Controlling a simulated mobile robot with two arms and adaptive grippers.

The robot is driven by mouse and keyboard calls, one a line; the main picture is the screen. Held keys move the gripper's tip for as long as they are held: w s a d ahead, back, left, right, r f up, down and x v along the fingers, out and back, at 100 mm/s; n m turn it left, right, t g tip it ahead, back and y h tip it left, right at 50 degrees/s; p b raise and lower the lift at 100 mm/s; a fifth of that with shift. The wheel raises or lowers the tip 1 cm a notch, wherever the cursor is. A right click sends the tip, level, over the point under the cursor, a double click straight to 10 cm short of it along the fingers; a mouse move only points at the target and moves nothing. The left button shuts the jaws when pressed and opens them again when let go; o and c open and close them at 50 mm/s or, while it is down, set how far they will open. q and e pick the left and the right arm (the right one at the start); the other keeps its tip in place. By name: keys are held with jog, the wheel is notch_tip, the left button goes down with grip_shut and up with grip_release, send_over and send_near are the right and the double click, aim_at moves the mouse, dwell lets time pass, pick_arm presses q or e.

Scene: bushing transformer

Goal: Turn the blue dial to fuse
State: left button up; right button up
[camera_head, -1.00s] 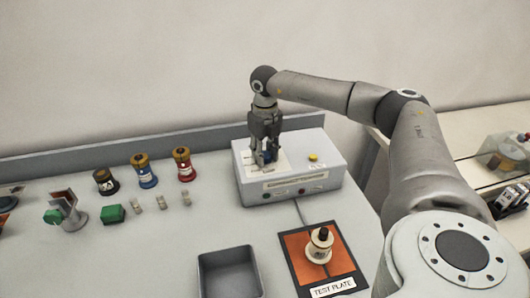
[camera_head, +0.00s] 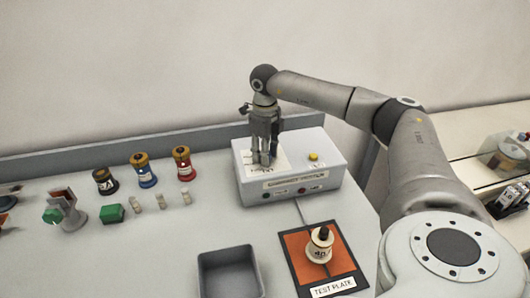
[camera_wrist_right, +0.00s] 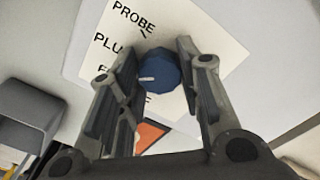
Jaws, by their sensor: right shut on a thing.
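The blue dial (camera_wrist_right: 160,73) sits on a white label plate (camera_wrist_right: 185,25) in the right wrist view. Its white mark points left in that view, toward the printed words. "PROBE" reads in full, "PLU" is cut off by a finger, and a lower word starting with F is mostly covered. My right gripper (camera_head: 264,160) points down over the grey test box (camera_head: 318,158). Its fingers are shut on the dial, one on each side, which hides the dial in the head view. My left gripper is not in view.
The box has a yellow button (camera_head: 313,156) right of the gripper. In front are an orange test plate (camera_head: 344,262) bearing a white bushing (camera_head: 319,246) and a dark empty tray (camera_head: 229,256). Several coloured bushings and small parts stand left of the box.

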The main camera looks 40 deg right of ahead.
jog(key=shift+n, duration=1.2)
jog(key=shift+r, duration=0.1)
jog(key=o, duration=1.1)
jog(key=shift+c, duration=0.2)
notch_tip(320, 180, up, 12)
